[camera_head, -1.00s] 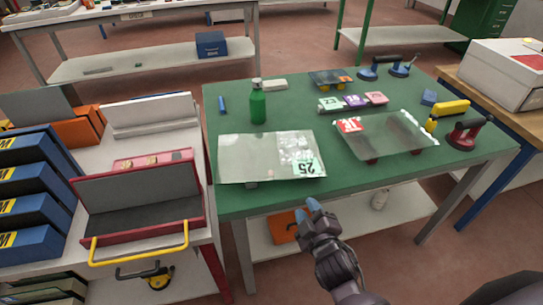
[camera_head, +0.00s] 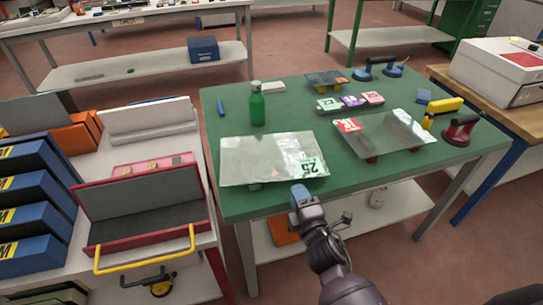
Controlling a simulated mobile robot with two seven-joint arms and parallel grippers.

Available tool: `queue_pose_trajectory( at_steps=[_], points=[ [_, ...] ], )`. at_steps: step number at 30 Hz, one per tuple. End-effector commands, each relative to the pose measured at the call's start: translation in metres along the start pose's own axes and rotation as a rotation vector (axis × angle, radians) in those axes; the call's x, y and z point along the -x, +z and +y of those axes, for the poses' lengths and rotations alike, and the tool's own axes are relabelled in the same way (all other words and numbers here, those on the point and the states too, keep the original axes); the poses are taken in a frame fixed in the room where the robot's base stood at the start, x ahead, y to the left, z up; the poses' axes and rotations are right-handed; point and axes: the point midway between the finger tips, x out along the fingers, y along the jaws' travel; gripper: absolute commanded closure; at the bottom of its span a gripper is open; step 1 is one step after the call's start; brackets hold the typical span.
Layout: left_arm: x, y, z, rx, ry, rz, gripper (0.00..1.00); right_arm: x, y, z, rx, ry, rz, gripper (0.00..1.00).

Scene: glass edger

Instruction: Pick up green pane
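A clear glass pane (camera_head: 258,158) with a green-and-white label reading 25 (camera_head: 309,165) lies at the front left of the green-topped table (camera_head: 330,192), slightly raised on small supports. A second clear pane (camera_head: 385,135) with a red label lies to its right, also raised. My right gripper (camera_head: 303,193) is near the table's front edge, just below the labelled corner of the left pane in the picture. It looks apart from the pane and holds nothing visible. Its fingers overlap in this view, so the opening is unclear. My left gripper is out of view.
A green bottle (camera_head: 257,106) stands behind the left pane. Several small tagged blocks, blue suction lifters (camera_head: 381,69) and a red suction lifter (camera_head: 461,130) are farther back and right. An open red toolbox (camera_head: 150,215) is on the left bench.

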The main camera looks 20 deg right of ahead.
Motion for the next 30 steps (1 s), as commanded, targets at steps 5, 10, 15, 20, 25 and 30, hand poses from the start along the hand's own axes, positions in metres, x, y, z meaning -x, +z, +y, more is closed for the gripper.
queue_pose_trajectory(
  at_steps=[5, 10, 15, 20, 25, 30],
  points=[
    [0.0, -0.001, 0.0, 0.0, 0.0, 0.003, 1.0, -0.008, 0.0, 0.0, -0.001, 0.0, -0.001, 0.66],
    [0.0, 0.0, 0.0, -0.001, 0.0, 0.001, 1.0, -0.025, -0.003, -0.001, -0.002, 0.001, 0.0, 0.66],
    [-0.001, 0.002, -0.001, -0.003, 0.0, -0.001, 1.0, -0.047, -0.005, -0.002, -0.001, 0.0, 0.0, 0.66],
    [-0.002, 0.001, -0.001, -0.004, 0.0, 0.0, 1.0, -0.057, -0.005, -0.002, -0.001, 0.0, 0.0, 0.66],
    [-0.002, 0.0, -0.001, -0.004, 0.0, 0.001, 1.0, -0.059, -0.004, -0.002, -0.002, -0.001, -0.001, 0.66],
    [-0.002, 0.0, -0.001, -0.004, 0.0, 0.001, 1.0, -0.058, -0.004, -0.002, -0.002, 0.0, -0.001, 0.77]
  ],
)
